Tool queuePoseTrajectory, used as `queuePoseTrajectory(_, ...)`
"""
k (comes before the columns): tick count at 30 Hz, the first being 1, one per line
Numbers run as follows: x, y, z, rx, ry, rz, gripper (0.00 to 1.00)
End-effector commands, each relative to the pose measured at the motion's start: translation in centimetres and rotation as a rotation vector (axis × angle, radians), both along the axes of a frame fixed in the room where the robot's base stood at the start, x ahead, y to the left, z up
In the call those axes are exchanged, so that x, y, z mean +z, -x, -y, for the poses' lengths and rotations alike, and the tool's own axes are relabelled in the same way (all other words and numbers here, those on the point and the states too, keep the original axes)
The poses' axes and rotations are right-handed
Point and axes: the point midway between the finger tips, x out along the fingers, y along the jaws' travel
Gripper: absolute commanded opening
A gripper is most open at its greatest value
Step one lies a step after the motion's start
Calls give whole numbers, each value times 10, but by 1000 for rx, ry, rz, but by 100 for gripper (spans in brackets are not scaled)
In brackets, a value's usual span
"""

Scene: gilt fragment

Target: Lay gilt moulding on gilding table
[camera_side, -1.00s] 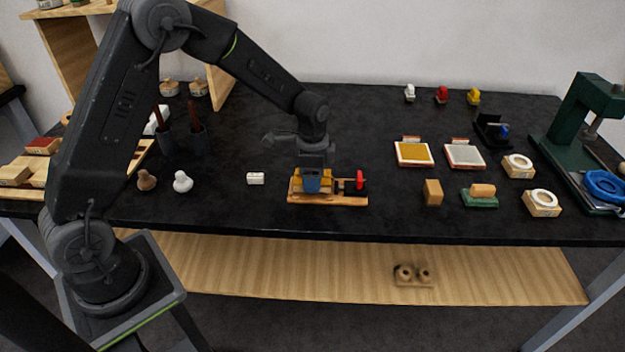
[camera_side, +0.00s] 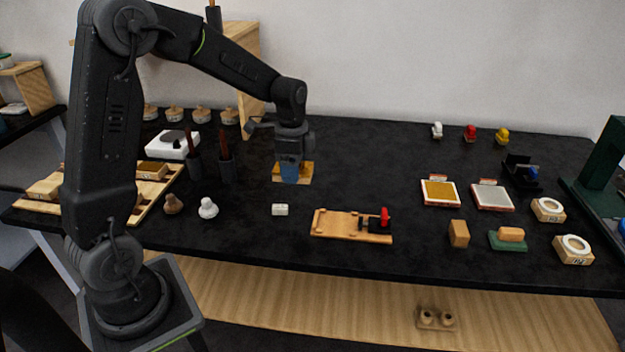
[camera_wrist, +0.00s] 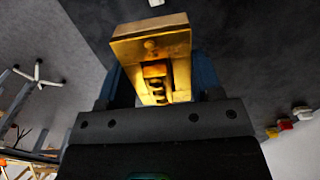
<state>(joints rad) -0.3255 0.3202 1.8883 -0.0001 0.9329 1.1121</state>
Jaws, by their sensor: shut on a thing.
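The gilt moulding (camera_side: 306,173) is a gold block, held between the blue fingers of my gripper (camera_side: 289,178). In the wrist view the moulding (camera_wrist: 150,45) fills the space between the fingers and shows a raised ornament on its face. My gripper is shut on it, over the black gilding table (camera_side: 400,160), behind the wooden clamp board. I cannot tell whether the moulding touches the table. Part of it is hidden behind the fingers in the side view.
The wooden clamp board (camera_side: 335,225) with a red knob (camera_side: 385,217) lies empty at the front. Dark cups (camera_side: 227,170) with brushes stand to the left. Leaf pads (camera_side: 440,192) lie to the right. Table between is clear.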

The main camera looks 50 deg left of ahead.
Motion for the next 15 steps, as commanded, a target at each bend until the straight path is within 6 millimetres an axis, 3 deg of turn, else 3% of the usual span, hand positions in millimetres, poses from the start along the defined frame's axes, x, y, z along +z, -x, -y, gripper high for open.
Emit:
queuePoseTrajectory(5, 4, -12, -18, 2, 0, 0, 35)
queuePoseTrajectory(15, 0, -72, -79, 4, -1, -1, 35)
